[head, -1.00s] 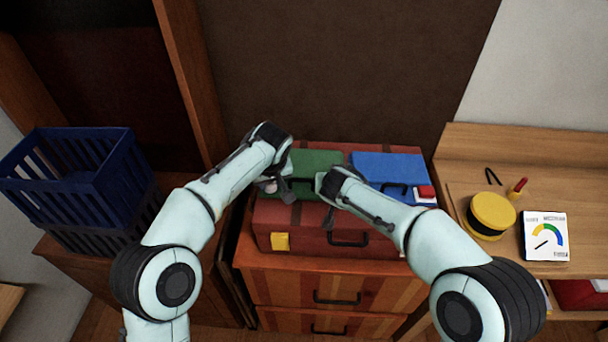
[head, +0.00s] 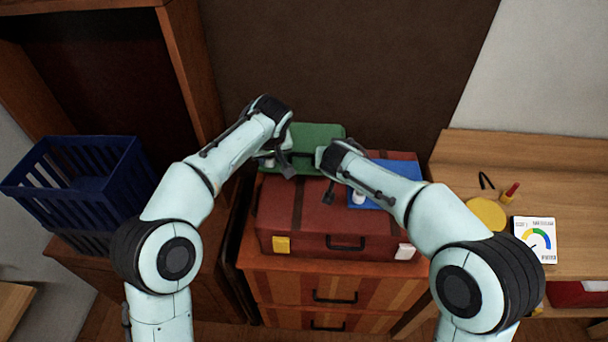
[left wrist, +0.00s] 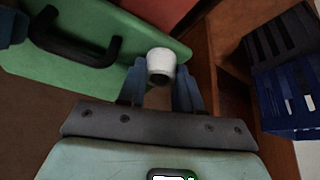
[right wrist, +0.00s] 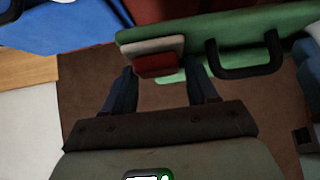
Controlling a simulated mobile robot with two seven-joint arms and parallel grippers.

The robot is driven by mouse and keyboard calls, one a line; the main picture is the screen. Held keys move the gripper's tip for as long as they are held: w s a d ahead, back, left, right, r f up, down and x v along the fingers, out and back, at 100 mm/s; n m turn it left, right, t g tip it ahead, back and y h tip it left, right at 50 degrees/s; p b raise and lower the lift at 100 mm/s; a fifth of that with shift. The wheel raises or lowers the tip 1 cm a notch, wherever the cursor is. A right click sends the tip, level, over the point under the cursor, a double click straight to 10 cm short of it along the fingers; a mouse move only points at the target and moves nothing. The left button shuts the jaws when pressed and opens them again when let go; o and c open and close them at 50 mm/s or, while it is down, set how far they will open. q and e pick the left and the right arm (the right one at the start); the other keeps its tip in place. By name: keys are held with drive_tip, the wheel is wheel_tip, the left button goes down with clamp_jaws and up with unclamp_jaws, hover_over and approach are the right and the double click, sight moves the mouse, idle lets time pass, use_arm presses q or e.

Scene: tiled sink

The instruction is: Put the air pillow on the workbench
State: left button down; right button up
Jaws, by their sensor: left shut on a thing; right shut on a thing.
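I cannot pick out anything that is plainly an air pillow. A green case (head: 318,137) with a black handle hangs between my two grippers, above a red suitcase. It also shows in the left wrist view (left wrist: 135,72) and the right wrist view (right wrist: 200,30). My left gripper (left wrist: 160,80) is shut at a white cylindrical fitting (left wrist: 161,62) on one end of the case. My right gripper (right wrist: 160,80) is shut at a white and red block (right wrist: 155,62) on the other end. The wooden workbench (head: 480,150) is on the right.
The red suitcase (head: 300,225) lies on a wooden chest of drawers (head: 290,285). A blue case (head: 375,185) lies on it, partly behind my right arm. The bench holds a yellow roll (head: 487,212), a gauge card (head: 535,240) and small tools. A blue basket (head: 70,185) stands left.

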use_arm(q)
drive_tip(key=shift+w+r, duration=0.25)
use_arm(e)
drive_tip(key=shift+w+r, duration=0.2)
drive_tip(key=shift+r, duration=0.05)
use_arm(q)
drive_tip(key=shift+f, duration=0.1)
use_arm(e)
drive_tip(key=shift+f, duration=0.1)
use_arm(q)
drive_tip(key=shift+s, duration=0.15)
use_arm(e)
drive_tip(key=shift+s, duration=0.15)
use_arm(q)
drive_tip(key=shift+s, duration=0.2)
use_arm(e)
drive_tip(key=shift+s, duration=0.2)
use_arm(q)
drive_tip(key=shift+w, duration=0.15)
use_arm(e)
drive_tip(key=shift+w, duration=0.15)
